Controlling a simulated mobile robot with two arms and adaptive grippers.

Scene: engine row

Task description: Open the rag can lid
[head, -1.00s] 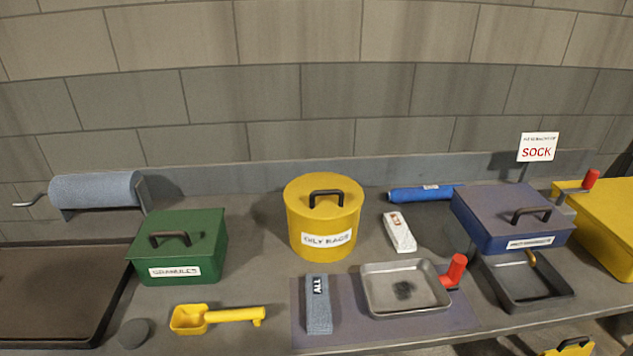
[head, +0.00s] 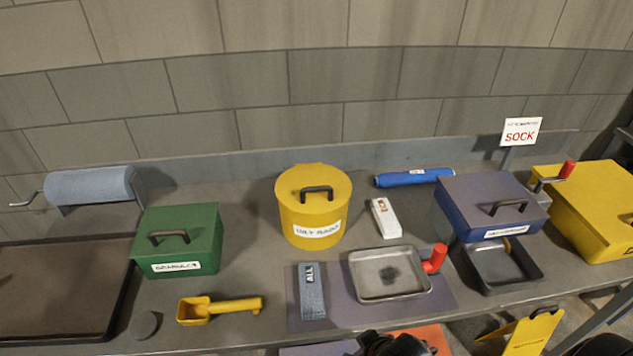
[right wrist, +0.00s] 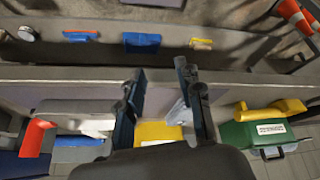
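The yellow rag can (head: 314,218) stands upright towards the back middle of the bench in the head view. Its lid (head: 300,182) is on and looks closed, with a black handle on top and a white label on the front. In the right wrist view a yellow patch of the can (right wrist: 156,132) shows beyond the fingers, partly hidden. My right gripper (right wrist: 164,98) is open with nothing between its fingers, apart from the can. A dark piece of my arm shows at the bottom edge of the head view. My left gripper is not in view.
Bench is clear between green box and can.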

